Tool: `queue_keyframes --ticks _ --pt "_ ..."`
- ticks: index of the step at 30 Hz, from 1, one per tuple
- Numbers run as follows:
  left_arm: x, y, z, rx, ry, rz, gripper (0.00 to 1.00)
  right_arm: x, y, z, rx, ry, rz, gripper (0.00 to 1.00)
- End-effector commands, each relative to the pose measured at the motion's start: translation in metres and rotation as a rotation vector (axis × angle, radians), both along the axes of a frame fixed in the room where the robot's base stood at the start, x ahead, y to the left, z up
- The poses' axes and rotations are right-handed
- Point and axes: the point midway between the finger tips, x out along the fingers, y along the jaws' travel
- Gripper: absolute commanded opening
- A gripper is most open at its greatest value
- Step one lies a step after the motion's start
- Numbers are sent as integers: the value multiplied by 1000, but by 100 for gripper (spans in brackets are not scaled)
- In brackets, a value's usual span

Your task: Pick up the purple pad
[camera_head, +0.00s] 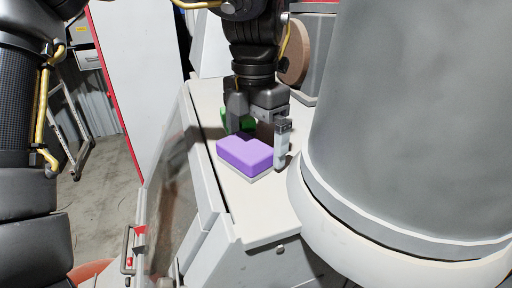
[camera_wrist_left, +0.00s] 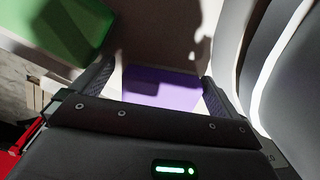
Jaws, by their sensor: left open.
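The purple pad (camera_head: 243,157) lies on a thin light-grey base on the pale worktop. My left gripper (camera_head: 259,141) comes down from above, just behind the pad as the head view shows it. Its jaws are open, with one finger to the left and one to the right. In the left wrist view the purple pad (camera_wrist_left: 162,90) shows between the two spread fingers (camera_wrist_left: 155,92), partly hidden by the gripper body and partly in shadow. I cannot tell whether a finger touches it. My right gripper is not in view.
A green block (camera_head: 225,119) is beside the left finger and also shows at the upper left of the left wrist view (camera_wrist_left: 68,28). A large grey cylinder (camera_head: 410,120) stands close on the right. The worktop (camera_head: 250,212) is bare in front of the pad.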

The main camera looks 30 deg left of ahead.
Motion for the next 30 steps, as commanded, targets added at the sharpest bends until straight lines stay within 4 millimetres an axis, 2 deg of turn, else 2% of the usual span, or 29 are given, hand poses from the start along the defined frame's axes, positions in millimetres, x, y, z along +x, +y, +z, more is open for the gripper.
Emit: queue_keyframes --ticks 2,5,9,13,16,18,21,23,26,30 --pt "-6 1 -3 -1 -5 1 100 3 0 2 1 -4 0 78" --pt "-6 2 -5 -2 -6 2 100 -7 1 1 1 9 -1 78" --pt "-2 2 -7 -3 -2 4 100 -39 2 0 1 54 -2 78" --pt "0 0 -7 -2 0 1 84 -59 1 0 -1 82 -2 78" --pt "0 0 -7 -1 -1 -1 71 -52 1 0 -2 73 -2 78" --pt "1 -1 -8 -1 -1 -2 63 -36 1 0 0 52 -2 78" --pt "0 0 -8 -1 0 -1 63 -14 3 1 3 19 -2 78" --pt "0 0 -8 -1 0 -1 63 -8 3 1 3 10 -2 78" --pt "0 0 -8 -1 0 0 63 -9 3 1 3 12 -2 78" --pt "0 0 -5 0 -1 1 63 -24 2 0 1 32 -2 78"
